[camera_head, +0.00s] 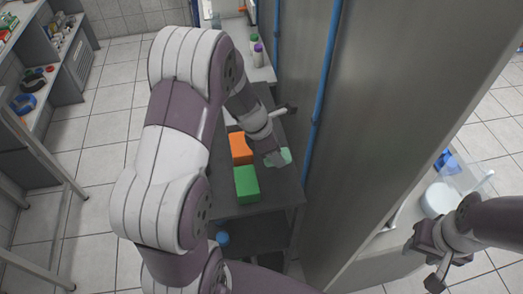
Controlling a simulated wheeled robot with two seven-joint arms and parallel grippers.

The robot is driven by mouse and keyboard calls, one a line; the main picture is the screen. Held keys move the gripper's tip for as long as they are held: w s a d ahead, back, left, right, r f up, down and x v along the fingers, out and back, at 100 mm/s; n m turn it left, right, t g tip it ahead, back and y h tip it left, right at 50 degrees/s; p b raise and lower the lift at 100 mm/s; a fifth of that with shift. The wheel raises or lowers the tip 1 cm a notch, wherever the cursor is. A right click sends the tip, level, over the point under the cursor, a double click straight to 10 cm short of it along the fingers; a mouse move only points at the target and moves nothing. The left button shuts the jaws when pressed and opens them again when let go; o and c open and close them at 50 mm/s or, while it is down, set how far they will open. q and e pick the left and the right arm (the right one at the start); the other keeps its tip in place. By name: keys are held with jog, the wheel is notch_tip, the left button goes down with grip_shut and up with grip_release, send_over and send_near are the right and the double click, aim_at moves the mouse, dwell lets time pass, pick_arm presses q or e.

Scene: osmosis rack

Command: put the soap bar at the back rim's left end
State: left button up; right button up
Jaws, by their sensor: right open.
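A pale green piece (285,156), likely the soap bar, is on or just above the grey cart's top (272,190), near its right side. My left gripper (275,159) points down right at it and partly hides it. I cannot tell whether its fingers are closed on the piece. My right gripper (425,264) is open and empty at the lower right, away from the cart. I cannot make out which rim is the back one.
An orange block (240,148) and a green block (246,184) stand on the cart, left of my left gripper. A tall grey panel (400,100) with blue posts rises close to the cart's right. Shelves (62,55) stand at the far left.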

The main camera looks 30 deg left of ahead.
pick_arm(q)
jog(key=a, duration=0.1)
jog(key=w+a+f, duration=0.1)
jog(key=a+f, duration=0.1)
jog(key=shift+w, duration=0.35)
jog(key=shift+a+f, duration=0.1)
jog(key=shift+f, duration=1.95)
jog(key=shift+f, duration=0.1)
jog(key=o, duration=1.1)
